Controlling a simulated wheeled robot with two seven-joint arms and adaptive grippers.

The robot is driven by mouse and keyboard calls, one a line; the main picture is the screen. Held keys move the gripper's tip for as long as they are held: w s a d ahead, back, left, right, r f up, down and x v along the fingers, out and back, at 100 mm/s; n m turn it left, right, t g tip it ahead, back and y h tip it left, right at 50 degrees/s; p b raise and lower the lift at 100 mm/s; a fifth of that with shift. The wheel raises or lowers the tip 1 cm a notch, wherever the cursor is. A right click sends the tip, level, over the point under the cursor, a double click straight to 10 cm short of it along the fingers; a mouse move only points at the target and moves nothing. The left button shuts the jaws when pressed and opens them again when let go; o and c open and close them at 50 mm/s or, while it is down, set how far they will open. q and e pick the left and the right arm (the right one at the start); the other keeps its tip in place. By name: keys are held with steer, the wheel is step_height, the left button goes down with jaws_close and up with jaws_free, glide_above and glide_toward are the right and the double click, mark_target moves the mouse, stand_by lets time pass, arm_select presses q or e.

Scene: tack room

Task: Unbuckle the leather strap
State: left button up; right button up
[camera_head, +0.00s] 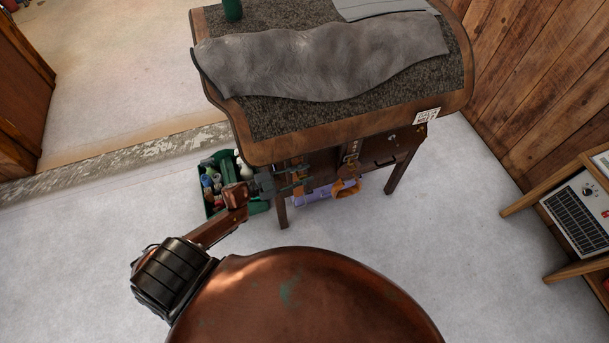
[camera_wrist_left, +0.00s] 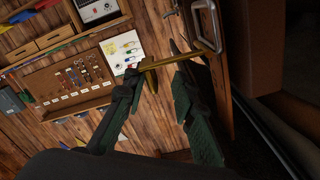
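The brown leather strap (camera_head: 352,152) hangs on the front of the bench in the head view, small and partly unclear. In the left wrist view, the strap (camera_wrist_left: 222,85) runs down the right side, with a pale metal buckle frame (camera_wrist_left: 208,24) at its top. A brass-coloured bar (camera_wrist_left: 165,62) crosses near the fingertips; I cannot tell its link to the buckle. My left gripper (camera_head: 300,178) is just left of the strap. Its green fingers (camera_wrist_left: 155,68) are spread apart, with the right fingertip close to the strap. I cannot tell whether they touch. My right gripper is not in view.
The bench (camera_head: 255,152) carries a grey hide (camera_head: 320,60). A green crate of bottles (camera_head: 212,208) stands on the floor behind my left forearm. A purple and orange object (camera_head: 312,197) lies beneath the bench. A wooden shelf (camera_head: 545,190) stands at right.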

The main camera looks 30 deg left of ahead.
arm_select(q)
steer(key=shift+f, duration=0.1)
stand_by(0.3)
steer(key=shift+s+a, duration=0.25)
steer(key=shift+s, duration=0.25)
steer(key=v, duration=1.1)
steer(key=shift+w, duration=0.1)
